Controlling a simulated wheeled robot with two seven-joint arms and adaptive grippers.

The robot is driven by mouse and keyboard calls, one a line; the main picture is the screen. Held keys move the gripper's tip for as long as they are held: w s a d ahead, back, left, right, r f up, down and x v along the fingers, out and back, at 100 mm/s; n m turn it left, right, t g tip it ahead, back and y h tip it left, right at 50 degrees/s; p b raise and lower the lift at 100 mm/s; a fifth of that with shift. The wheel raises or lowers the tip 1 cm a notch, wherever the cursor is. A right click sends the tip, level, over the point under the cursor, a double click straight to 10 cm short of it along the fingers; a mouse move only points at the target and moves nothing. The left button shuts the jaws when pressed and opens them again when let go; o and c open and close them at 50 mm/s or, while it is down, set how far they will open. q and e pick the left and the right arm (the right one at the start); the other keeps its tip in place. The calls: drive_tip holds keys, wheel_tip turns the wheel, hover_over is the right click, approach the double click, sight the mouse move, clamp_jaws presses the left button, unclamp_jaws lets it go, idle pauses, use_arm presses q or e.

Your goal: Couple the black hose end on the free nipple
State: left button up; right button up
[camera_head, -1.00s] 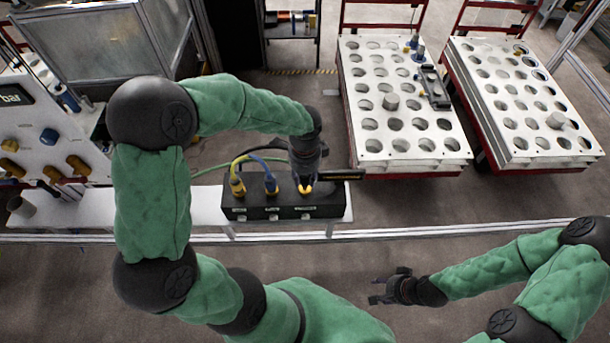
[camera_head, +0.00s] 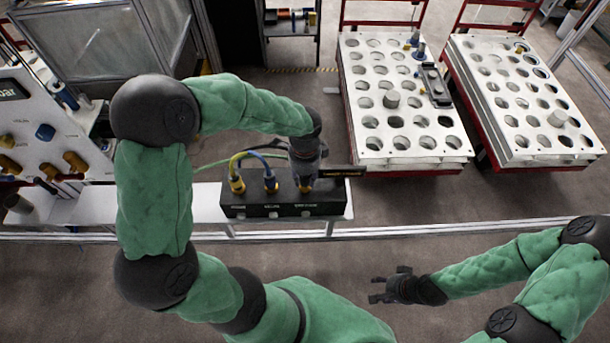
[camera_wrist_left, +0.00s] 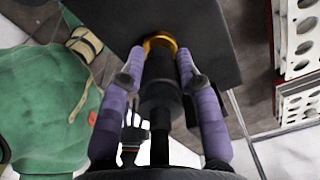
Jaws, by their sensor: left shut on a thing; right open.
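The black box (camera_head: 284,208) on the white bench has a yellow plug (camera_head: 237,185) and a blue plug (camera_head: 270,183) in its left and middle places. My left gripper (camera_head: 304,183) is over the right place, pointing down. In the left wrist view its purple fingers (camera_wrist_left: 160,70) are shut around the black hose end (camera_wrist_left: 160,98). The hose end is in line with the brass nipple (camera_wrist_left: 160,40), close against it. How far it sits on the nipple cannot be told. My right gripper (camera_head: 385,288) is open and empty, low and clear of the bench.
A panel with blue and brown fittings (camera_head: 46,132) stands at the left. Curved hoses (camera_head: 250,156) rise from the plugs near my left gripper. Two white perforated carts (camera_head: 400,140) stand at the right. The floor between bench and right arm is clear.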

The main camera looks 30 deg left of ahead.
use_arm(q)
drive_tip(key=shift+f+b, duration=0.3)
drive_tip(key=shift+f, duration=0.2)
drive_tip(key=o, duration=1.1)
drive_tip(key=shift+o, duration=0.2)
wheel_tip(320, 180, up, 12)
